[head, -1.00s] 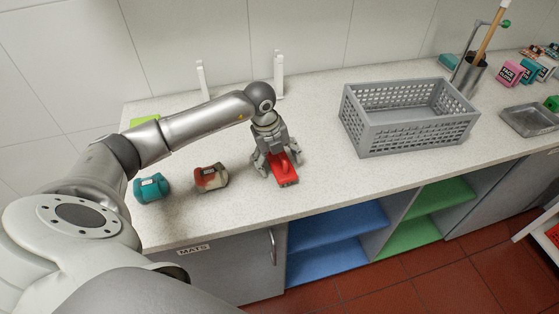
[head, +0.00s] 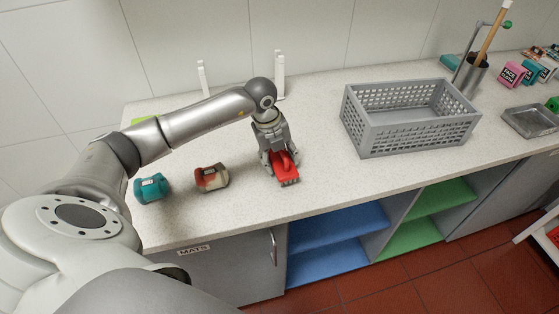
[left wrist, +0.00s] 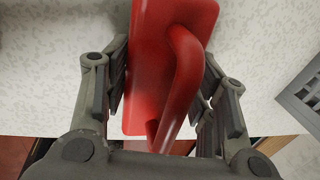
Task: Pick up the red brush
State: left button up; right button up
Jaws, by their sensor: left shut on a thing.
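The red brush (head: 287,172) is at my left gripper (head: 279,158), near the front of the speckled counter. In the left wrist view the red brush (left wrist: 150,62) has a flat red body and a curved handle, and it lies between the two fingers of my left gripper (left wrist: 160,100). The left gripper is shut on the brush. Whether the brush touches the counter or is slightly above it is hard to tell. My right gripper is not in view.
A grey perforated crate (head: 410,138) stands to the right. The counter (head: 330,180) between is clear. A metal tray (head: 530,121) is far right.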

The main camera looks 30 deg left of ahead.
pick_arm(q)
jog(key=s+a+r+b, duration=0.2)
jog(key=s+r+b, duration=0.4)
jog(key=s+r, duration=0.6)
jog(key=shift+s, duration=1)
